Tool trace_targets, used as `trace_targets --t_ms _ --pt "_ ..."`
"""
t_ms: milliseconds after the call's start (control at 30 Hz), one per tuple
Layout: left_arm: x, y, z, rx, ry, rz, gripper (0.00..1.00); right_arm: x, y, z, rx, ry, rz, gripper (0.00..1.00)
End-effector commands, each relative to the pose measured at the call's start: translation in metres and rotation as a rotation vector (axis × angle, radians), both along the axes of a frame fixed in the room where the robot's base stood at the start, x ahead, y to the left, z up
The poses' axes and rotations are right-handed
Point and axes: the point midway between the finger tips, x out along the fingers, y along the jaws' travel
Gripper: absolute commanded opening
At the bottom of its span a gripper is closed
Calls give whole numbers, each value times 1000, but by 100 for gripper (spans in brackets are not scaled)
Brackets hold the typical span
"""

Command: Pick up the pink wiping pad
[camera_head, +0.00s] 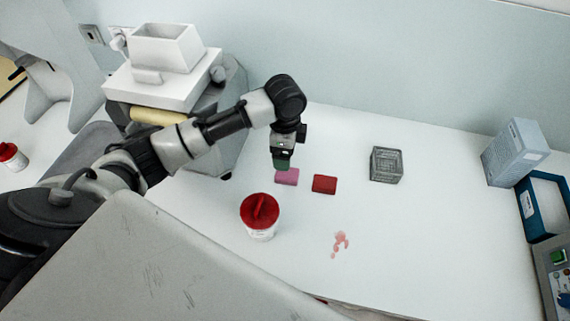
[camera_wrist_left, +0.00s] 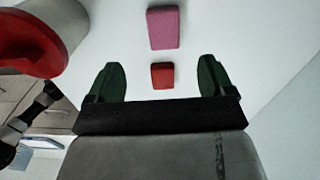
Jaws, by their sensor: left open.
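The pink wiping pad (camera_head: 287,177) lies on the white table in the head view, just left of a red pad (camera_head: 324,184). My left gripper (camera_head: 282,162) is above and behind the pink pad, pointing down, and hides a little of its far edge. In the left wrist view the pink pad (camera_wrist_left: 163,27) is at the top centre, beyond the fingertips. The red pad (camera_wrist_left: 162,76) shows between the two green fingers of my left gripper (camera_wrist_left: 161,78). The gripper is open and empty. My right gripper is not seen.
A red-lidded jar (camera_head: 259,216) stands in front of the pink pad. A grey wire basket (camera_head: 386,165) is to the right. A reddish spill (camera_head: 340,244) marks the table. A white and grey machine (camera_head: 165,75) stands at left. The right middle of the table is clear.

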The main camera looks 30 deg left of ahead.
Motion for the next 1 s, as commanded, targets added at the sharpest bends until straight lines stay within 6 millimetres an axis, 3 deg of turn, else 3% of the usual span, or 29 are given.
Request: trace_targets --t_ms 400,567,800,1000 --pt "2 2 -50 3 6 -4 83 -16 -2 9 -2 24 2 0" --pt "4 1 -62 4 8 -3 83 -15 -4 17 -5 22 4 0" --pt "9 0 -96 4 6 -3 83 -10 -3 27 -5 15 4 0" --pt "9 0 -105 3 2 -4 83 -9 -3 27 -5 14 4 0"
